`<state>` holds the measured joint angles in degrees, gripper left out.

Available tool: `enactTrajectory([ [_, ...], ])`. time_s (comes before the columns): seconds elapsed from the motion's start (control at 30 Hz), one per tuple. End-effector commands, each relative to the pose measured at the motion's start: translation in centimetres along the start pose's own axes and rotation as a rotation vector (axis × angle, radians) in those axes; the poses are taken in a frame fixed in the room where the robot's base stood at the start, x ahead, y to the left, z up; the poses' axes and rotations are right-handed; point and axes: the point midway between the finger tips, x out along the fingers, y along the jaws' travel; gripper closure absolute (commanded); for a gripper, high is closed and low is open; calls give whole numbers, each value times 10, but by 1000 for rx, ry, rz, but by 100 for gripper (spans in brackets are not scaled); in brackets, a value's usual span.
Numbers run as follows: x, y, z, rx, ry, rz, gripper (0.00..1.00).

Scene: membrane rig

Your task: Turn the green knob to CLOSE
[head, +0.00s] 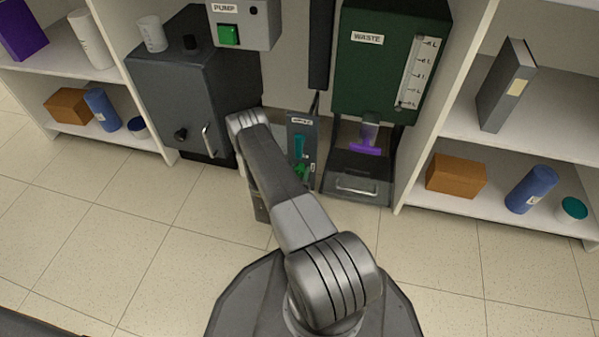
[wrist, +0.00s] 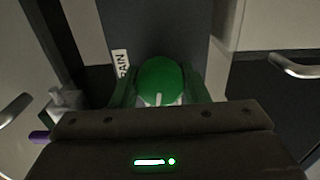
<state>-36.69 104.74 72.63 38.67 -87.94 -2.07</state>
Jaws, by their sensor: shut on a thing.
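The green knob (wrist: 160,78) is round and sits between the two fingers of my gripper (wrist: 160,92) in the wrist view. The fingers are shut on it, one on each side. A pale line on the knob shows near its lower edge, close to the gripper body. A white label reading "RAIN" (wrist: 121,64), partly covered, is beside the knob. In the head view the green knob (head: 300,170) shows low on a narrow grey panel (head: 310,128), partly behind my arm. I cannot read any CLOSE mark.
A teal handle (head: 299,147) is above the knob on the same panel. A green waste tank (head: 385,70) with a purple handle (head: 366,149) and a drawer stands right. A dark cabinet (head: 165,90) stands left, below the pump box (head: 243,22). Shelves flank both sides; the floor in front is clear.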

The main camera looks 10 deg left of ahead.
Motion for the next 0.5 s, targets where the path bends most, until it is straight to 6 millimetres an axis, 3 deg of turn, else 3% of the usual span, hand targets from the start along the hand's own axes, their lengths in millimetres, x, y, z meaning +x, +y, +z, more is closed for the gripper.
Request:
enactTrajectory([
  [0.27, 0, 0, 0, -177, 0, 0, 82],
  [0.5, 0, 0, 0, -206, 0, 0, 82],
])
